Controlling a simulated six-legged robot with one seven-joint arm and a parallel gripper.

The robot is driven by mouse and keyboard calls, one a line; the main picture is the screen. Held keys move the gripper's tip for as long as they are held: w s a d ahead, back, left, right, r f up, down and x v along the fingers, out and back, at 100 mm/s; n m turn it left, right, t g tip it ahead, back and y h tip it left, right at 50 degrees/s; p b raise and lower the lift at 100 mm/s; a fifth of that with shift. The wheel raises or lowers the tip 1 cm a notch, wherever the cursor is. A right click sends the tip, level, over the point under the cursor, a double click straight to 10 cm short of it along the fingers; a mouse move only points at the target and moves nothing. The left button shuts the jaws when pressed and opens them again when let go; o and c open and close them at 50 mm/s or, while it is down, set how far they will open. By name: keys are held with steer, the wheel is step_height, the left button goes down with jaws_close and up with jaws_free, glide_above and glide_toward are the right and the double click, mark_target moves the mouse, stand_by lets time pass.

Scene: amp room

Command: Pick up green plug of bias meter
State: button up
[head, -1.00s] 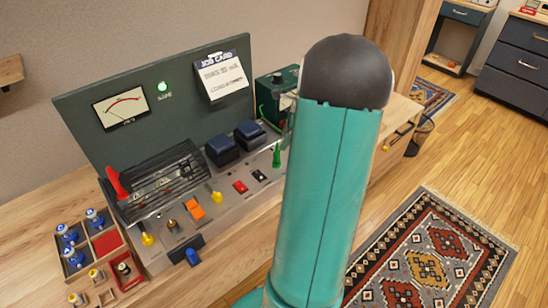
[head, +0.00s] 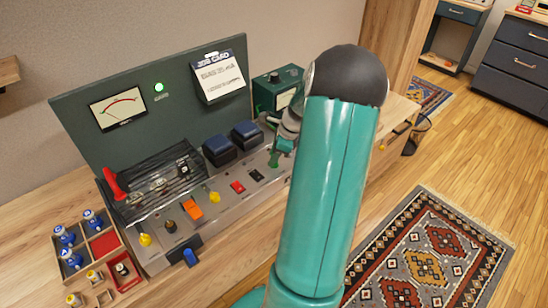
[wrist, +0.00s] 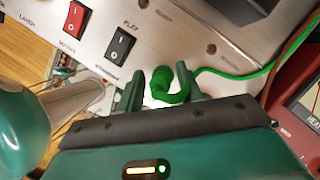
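The green plug (wrist: 160,78) stands on the light metal panel in the wrist view, with a green cable (wrist: 235,73) curving from it to the right. My gripper (wrist: 157,73) is open, with one finger on each side of the plug. A gap shows between the plug and the left finger; the right finger is very close to it. In the head view the plug (head: 274,160) shows just below my gripper (head: 281,146), partly covered by it. The green meter box (head: 266,97) stands behind, partly hidden by my arm.
A red rocker switch (wrist: 76,18) and a black one (wrist: 121,43) sit left of the plug. A dark red box (wrist: 297,120) with a meter face is at the right.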

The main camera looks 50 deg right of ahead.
jaws_close()
steer(key=shift+r, duration=0.1)
